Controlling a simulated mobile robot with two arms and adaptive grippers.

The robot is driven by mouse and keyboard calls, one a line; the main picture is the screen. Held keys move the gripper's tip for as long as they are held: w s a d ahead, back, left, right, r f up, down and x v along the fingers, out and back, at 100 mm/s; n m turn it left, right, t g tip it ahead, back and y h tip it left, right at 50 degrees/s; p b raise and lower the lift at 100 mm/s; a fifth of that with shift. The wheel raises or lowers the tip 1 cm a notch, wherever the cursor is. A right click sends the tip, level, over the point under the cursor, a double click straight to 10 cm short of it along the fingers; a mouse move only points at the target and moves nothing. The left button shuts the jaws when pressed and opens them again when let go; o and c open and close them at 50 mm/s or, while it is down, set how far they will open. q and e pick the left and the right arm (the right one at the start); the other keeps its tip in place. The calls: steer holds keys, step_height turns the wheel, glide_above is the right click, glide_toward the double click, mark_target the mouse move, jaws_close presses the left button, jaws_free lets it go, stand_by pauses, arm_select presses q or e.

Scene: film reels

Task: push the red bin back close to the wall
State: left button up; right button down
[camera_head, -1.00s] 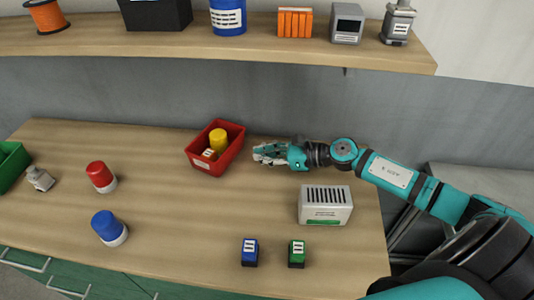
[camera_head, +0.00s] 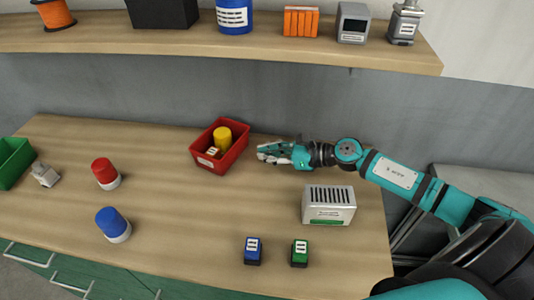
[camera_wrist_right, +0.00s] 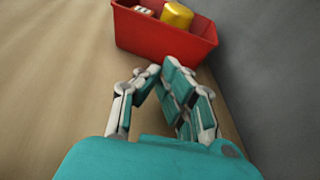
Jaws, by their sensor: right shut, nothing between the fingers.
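The red bin (camera_head: 205,163) stands on the wooden table, toward its back edge and the grey wall. It holds a yellow cylinder (camera_head: 223,136) and a small white-labelled item (camera_head: 213,153). My right gripper (camera_head: 262,153) is shut and empty, just right of the bin, with a small gap between them in the head view. In the right wrist view the bin (camera_wrist_right: 165,38) is straight ahead of the fingertips (camera_wrist_right: 160,68), with the wall close on its right. My left gripper is not in view.
A grey vented box (camera_head: 329,207) stands front right of my right gripper. Blue (camera_head: 253,250) and green (camera_head: 300,253) blocks are at the front. Red (camera_head: 105,172) and blue (camera_head: 113,224) jars and a green bin (camera_head: 14,160) are left. A shelf (camera_head: 280,50) hangs above.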

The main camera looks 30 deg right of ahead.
mark_target(238, 149)
steer(key=shift+w+a+p, duration=0.8)
steer(key=shift+w+a, duration=1.45)
steer(key=shift+w, duration=0.1)
steer(key=shift+s+d+r, duration=0.75)
steer(key=shift+s+d, duration=0.15)
steer(key=shift+s, duration=0.05)
steer(key=shift+s+d+r, duration=0.75)
steer(key=shift+s+d, duration=0.1)
steer(key=shift+s, duration=0.05)
